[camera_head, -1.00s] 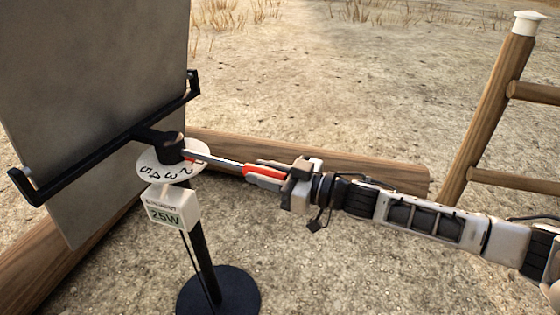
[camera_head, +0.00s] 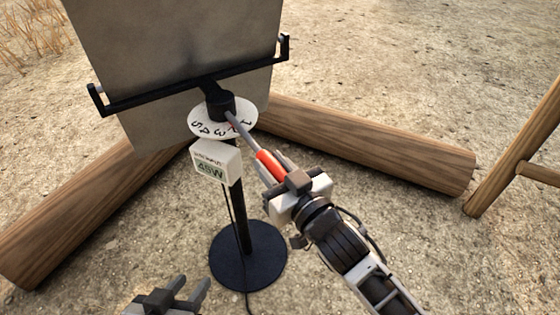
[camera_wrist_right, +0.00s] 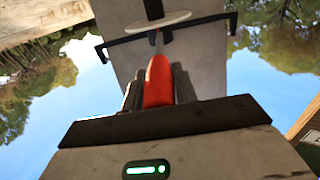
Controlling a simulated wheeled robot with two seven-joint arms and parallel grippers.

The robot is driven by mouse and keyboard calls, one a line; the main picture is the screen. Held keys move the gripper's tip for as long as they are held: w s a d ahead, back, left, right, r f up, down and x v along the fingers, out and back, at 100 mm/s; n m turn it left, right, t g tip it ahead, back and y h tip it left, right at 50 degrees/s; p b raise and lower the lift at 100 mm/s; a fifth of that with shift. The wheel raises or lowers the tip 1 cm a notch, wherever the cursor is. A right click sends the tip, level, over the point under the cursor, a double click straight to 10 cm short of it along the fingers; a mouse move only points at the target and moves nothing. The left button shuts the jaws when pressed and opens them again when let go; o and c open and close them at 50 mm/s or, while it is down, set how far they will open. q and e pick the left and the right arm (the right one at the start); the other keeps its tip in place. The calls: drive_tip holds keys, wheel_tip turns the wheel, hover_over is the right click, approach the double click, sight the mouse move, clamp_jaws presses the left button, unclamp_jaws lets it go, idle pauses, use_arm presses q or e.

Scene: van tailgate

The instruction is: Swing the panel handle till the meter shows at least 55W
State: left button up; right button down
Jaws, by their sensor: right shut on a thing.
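The grey panel (camera_head: 170,50) stands in a black bracket on a black post, seen from its back in the head view. A white numbered dial (camera_head: 207,125) sits around the hub, and the white meter (camera_head: 216,160) below it reads 45W. The handle (camera_head: 269,162) is a grey rod with a red grip, pointing from the hub toward the lower right. My right gripper (camera_head: 280,178) is shut on the red grip; the right wrist view also shows the red grip (camera_wrist_right: 158,82) between the fingers. My left gripper (camera_head: 185,295) is at the bottom edge, apart from the stand, its fingers spread and empty.
The round black base (camera_head: 248,256) stands on sandy ground. Wooden logs lie on both sides, one at the right (camera_head: 370,145) and one at the left (camera_head: 90,215). A wooden rail frame (camera_head: 520,145) stands at the right edge.

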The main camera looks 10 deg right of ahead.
idle(0.3)
drive_tip(key=c, duration=1.1)
unclamp_jaws()
drive_tip(key=v, duration=1.6)
drive_tip(key=shift+a+p, duration=0.15)
drive_tip(key=shift+p, duration=0.25)
